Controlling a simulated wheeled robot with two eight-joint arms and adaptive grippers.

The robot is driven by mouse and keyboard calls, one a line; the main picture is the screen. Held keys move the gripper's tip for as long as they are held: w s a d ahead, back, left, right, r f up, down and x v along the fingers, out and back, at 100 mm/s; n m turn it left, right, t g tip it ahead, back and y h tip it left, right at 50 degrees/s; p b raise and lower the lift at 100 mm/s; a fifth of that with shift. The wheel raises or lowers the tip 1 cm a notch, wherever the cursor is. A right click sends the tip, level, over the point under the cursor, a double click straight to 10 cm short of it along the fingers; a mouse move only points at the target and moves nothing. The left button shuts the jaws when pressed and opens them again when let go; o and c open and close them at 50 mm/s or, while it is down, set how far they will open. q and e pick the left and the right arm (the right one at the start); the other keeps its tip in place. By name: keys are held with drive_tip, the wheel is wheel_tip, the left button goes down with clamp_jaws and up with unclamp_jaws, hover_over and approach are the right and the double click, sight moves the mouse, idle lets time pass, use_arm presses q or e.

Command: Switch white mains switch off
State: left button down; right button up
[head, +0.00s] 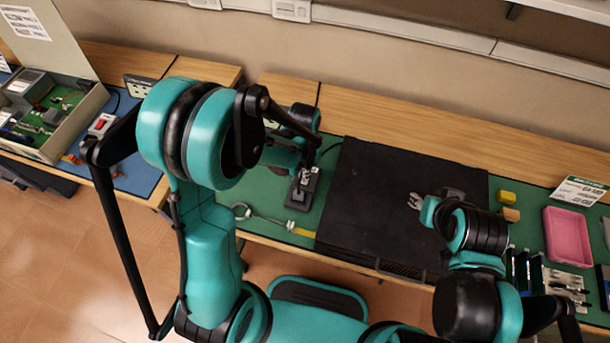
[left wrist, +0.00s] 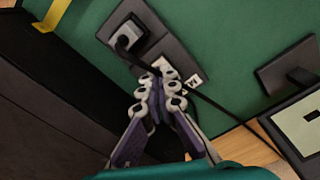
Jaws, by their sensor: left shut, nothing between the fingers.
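A dark socket plate (left wrist: 165,45) lies on the green mat, with a grey plug (left wrist: 128,38) and its black cable in one end. A small white switch (left wrist: 166,67) shows at the other end, partly hidden by my fingertips. My left gripper (left wrist: 161,82) is shut and empty, with its tips over or at the switch; contact cannot be told. In the head view the plate (head: 298,198) is under my left gripper (head: 308,173), and the switch is not clear. My right gripper (head: 414,201) is over the black case; its jaws are too small to judge.
A large black case (head: 375,185) stands right of the plate. A yellow strip (head: 304,232) and a ring-ended tool (head: 241,211) lie near the front edge. A pink tray (head: 567,238) is at right. A box with a red switch (head: 102,125) is at left.

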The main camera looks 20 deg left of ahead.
use_arm(q)
wheel_tip(320, 180, up, 5)
drive_tip(key=p, duration=0.3)
drive_tip(key=shift+r, duration=0.2)
idle(0.4)
drive_tip(key=s+a+r+n+t+b, duration=0.4)
drive_tip(key=s+r+n+t+b, duration=0.1)
drive_tip(key=s+r, duration=0.5)
drive_tip(key=shift+s+a+r+n+t, duration=0.15)
drive_tip(key=shift+a+r+n+t, duration=0.2)
drive_tip(key=shift+r+n+t, duration=0.55)
drive_tip(key=shift+f, duration=0.35)
